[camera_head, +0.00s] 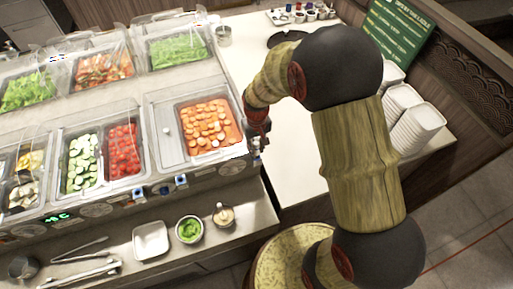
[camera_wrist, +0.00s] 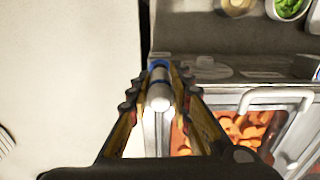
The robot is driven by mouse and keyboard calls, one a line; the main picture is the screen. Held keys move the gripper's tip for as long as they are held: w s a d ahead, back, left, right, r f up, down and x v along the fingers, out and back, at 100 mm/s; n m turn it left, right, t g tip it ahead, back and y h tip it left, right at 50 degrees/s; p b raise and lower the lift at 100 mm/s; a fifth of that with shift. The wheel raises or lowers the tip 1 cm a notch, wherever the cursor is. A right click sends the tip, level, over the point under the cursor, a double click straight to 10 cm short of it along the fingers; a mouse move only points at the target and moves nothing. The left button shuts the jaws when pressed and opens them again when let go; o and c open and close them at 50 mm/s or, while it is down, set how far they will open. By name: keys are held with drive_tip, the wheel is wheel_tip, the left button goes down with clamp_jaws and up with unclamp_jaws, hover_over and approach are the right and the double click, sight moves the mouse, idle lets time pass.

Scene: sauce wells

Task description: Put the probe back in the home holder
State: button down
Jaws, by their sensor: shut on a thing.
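In the wrist view, the probe (camera_wrist: 159,97) is a white rod with a blue band. It lies between the two fingers of my gripper (camera_wrist: 158,82), which is shut on it. In the head view, my gripper (camera_head: 258,141) is small and partly hidden by my arm, at the right end of the food counter beside the carrot well. The probe cannot be made out clearly there. Small blue-and-white fittings (camera_head: 181,180) sit on the counter's front panel. I cannot tell which part is the home holder.
The carrot well (camera_head: 208,126) is just left of my gripper, with a clear lid frame. White container stacks (camera_head: 418,122) stand on the right.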

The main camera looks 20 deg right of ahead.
drive_tip(key=shift+f+b, duration=0.5)
drive_tip(key=shift+f, duration=0.35)
idle(0.3)
drive_tip(key=c, duration=1.5)
unclamp_jaws()
drive_tip(key=shift+c, duration=0.2)
wheel_tip(320, 180, up, 12)
